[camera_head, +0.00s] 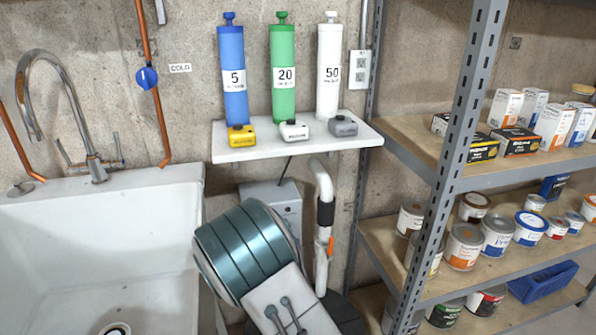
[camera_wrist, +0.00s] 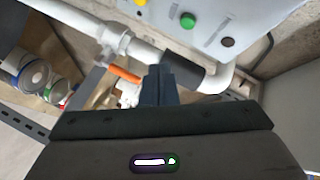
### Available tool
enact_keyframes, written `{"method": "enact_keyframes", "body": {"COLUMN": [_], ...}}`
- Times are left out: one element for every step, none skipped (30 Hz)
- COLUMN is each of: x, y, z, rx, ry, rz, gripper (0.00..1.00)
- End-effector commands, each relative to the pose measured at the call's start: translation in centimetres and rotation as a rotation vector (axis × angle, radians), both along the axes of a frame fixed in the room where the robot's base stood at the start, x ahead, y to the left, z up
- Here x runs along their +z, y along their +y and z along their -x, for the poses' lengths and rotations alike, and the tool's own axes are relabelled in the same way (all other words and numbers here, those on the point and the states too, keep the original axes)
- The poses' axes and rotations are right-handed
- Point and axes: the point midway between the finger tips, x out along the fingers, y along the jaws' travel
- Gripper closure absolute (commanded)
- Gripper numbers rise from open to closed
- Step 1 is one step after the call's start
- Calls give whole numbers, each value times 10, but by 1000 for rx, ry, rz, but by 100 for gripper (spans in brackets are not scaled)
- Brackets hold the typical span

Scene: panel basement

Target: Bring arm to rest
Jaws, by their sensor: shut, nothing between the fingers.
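My gripper (camera_wrist: 159,80) shows in the wrist view with its dark fingers together and nothing between them. The fingertips overlap the white pipe (camera_wrist: 85,25) near its black sleeve (camera_wrist: 185,70); I cannot tell if they touch it. An orange lever (camera_wrist: 125,74) lies just left of the fingers. In the head view my arm, with teal bands, reaches in at the lower middle, in front of a grey box (camera_head: 287,197) and beside the white pipe (camera_head: 322,180). The gripper itself cannot be made out there.
A white sink (camera_head: 100,255) with a tap is at left. A small wall shelf (camera_head: 295,143) holds three cylinders above my arm. A metal rack (camera_head: 459,145) with cans and boxes stands at right. A panel with a green button (camera_wrist: 187,20) is close to my gripper.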

Motion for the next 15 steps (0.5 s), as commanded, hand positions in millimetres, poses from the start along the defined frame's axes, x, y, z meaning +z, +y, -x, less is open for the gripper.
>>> {"method": "enact_keyframes", "body": {"x": [9,13,21,28,36,47,57,66,78,88,97,110,120,130,143], "y": [-3,-4,-6,-8,-11,-14,-16,-18,-21,-23,-25,-28,-30,-32,-36], "z": [-1,-2,-3,-3,-4,-3,-2,-1,2,5,8,14,18,23,30], "rx": [5,12,26,40,56,85,110,136,174,205,235,275,307,340,383], "ry": [15,32,59,85,113,156,188,222,265,296,325,363,389,415,448], "rz": [-6,-12,-18,-24,-29,-35,-39,-43,-46,-44,-43,-39,-34,-27,-16], "gripper": [100,100,100,100,100,100,100,100,100,100,100,100,100,100,100]}}
